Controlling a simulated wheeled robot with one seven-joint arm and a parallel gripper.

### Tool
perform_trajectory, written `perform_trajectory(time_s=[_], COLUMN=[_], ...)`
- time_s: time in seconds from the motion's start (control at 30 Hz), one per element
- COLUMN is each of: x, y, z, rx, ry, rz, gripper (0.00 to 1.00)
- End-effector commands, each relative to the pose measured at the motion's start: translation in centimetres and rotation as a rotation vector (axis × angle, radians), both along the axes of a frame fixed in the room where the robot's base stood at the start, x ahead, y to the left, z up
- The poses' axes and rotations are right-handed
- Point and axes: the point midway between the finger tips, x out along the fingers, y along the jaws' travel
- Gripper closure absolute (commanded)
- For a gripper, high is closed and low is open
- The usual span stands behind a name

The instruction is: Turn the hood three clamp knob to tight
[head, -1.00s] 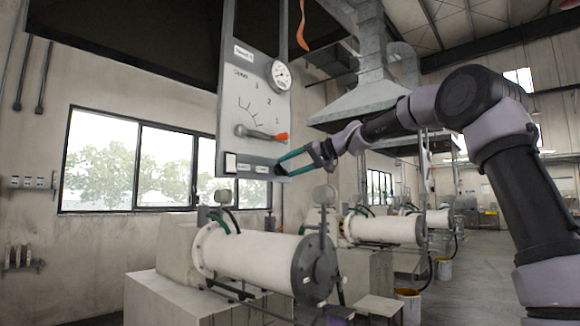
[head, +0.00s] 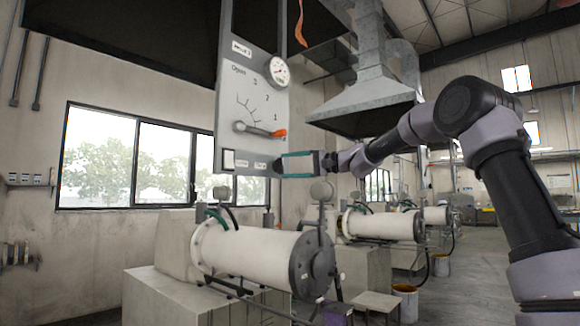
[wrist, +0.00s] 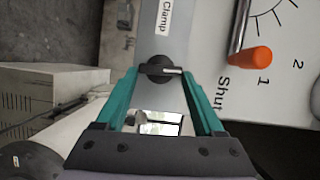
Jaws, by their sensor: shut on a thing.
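The clamp knob (wrist: 154,70) is small, round and dark, with a pale bar pointing right in the wrist view. It sits on the grey control panel (head: 228,100), beside a white "Clamp" label (wrist: 165,17). My gripper (wrist: 160,73) has its two teal fingers on either side of the knob, shut on it. In the head view my gripper (head: 281,165) reaches the panel's lower right edge from the right, and the knob is hidden there behind the fingers. I cannot read the knob's tight marking.
A lever with an orange tip (head: 279,133) sticks out just above my gripper, near the "Shut" and 1 marks. A round gauge (head: 279,71) is higher on the panel. Open floor lies at the right.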

Motion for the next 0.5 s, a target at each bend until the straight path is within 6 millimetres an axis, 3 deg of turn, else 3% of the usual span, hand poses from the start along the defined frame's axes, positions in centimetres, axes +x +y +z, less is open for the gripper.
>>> perform_trajectory(time_s=[0.5], x=[0.04], y=[-0.05], z=[-0.27], rx=[0.051], ry=[0.068], rz=[0.0], gripper=[0.86])
